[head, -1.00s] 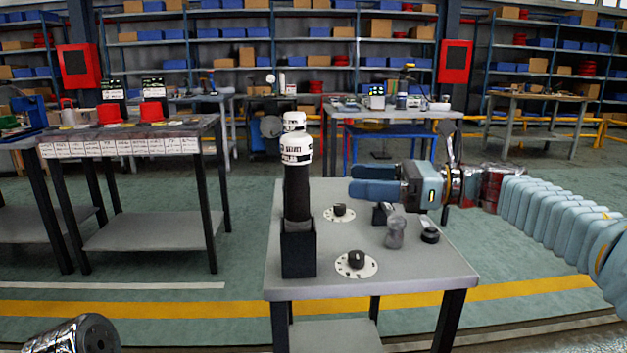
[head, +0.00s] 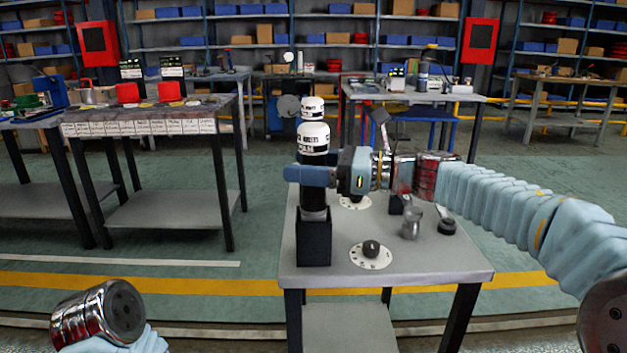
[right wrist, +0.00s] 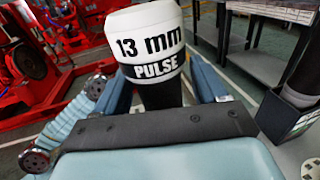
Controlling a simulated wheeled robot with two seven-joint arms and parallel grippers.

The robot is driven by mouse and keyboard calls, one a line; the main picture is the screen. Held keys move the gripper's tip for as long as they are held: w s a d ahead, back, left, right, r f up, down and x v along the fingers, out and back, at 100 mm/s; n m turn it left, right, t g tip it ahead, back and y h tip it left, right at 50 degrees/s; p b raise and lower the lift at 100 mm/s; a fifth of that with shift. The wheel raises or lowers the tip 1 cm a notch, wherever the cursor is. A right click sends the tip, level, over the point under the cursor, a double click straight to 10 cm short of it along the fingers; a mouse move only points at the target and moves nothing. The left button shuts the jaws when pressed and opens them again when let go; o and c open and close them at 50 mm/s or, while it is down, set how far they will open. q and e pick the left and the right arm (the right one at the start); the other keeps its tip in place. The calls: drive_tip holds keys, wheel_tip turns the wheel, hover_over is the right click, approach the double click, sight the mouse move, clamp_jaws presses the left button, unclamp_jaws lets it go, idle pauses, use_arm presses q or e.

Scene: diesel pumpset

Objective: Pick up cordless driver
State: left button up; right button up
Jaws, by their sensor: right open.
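The cordless driver (head: 314,138) stands upright with its lower end in a black holder (head: 314,240) at the table's left side. It has a white top and a dark body. In the right wrist view its top (right wrist: 151,45) reads "13 mm PULSE". My right gripper (head: 300,174) is open, its blue fingers reaching across the dark body below the white top. In the right wrist view the fingers flank the driver; I cannot tell whether they touch it. One finger hides part of the body in the head view. My left gripper is out of view.
A second white top (head: 312,108) shows just behind the driver. The grey table (head: 430,268) carries round dials (head: 371,256), a small metal piece (head: 411,223) and a black knob (head: 447,226) at right. A larger workbench (head: 170,207) stands at left.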

drive_tip(key=shift+w+a, duration=0.15)
drive_tip(key=shift+a, duration=0.25)
clamp_jaws()
drive_tip(key=shift+r, duration=0.2)
wheel_tip(320, 180, up, 18)
drive_tip(key=p, duration=0.3)
drive_tip(key=shift+f, duration=0.15)
drive_tip(key=c, duration=0.6)
unclamp_jaws()
clamp_jaws()
